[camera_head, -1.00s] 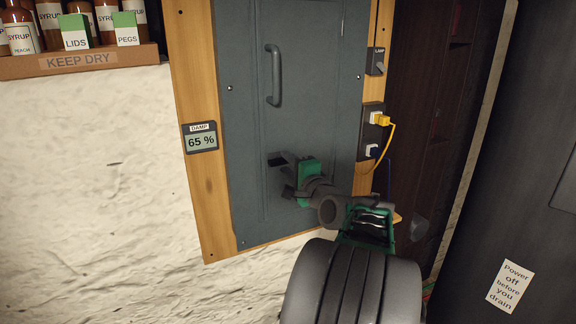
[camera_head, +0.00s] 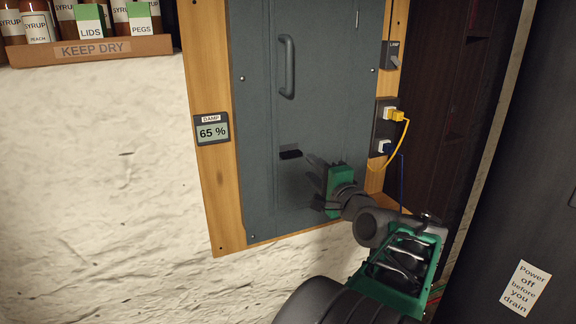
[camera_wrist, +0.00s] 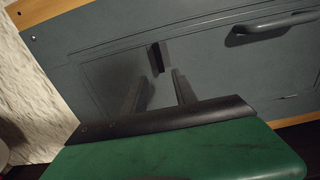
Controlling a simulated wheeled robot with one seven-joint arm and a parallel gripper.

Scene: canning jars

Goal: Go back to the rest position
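My gripper (camera_head: 314,183) is in front of the lower part of a grey panel door (camera_head: 262,195), empty, with its two dark fingers apart. A small dark latch or slot piece (camera_head: 290,154) on the door lies just left of and above the fingers in the head view. In the wrist view the fingers (camera_wrist: 160,78) stand apart below that dark piece (camera_wrist: 157,58), with a visible gap to it. My green and black arm reaches in from the bottom right of the head view.
The door has a handle (camera_head: 288,66) and a wooden frame (camera_head: 206,175). Plugs with a yellow cord (camera_head: 405,138) and a blue cord sit to the right of the door. A shelf (camera_head: 92,50) with bottles is at upper left. A dark cabinet with a sign (camera_head: 525,287) stands at right.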

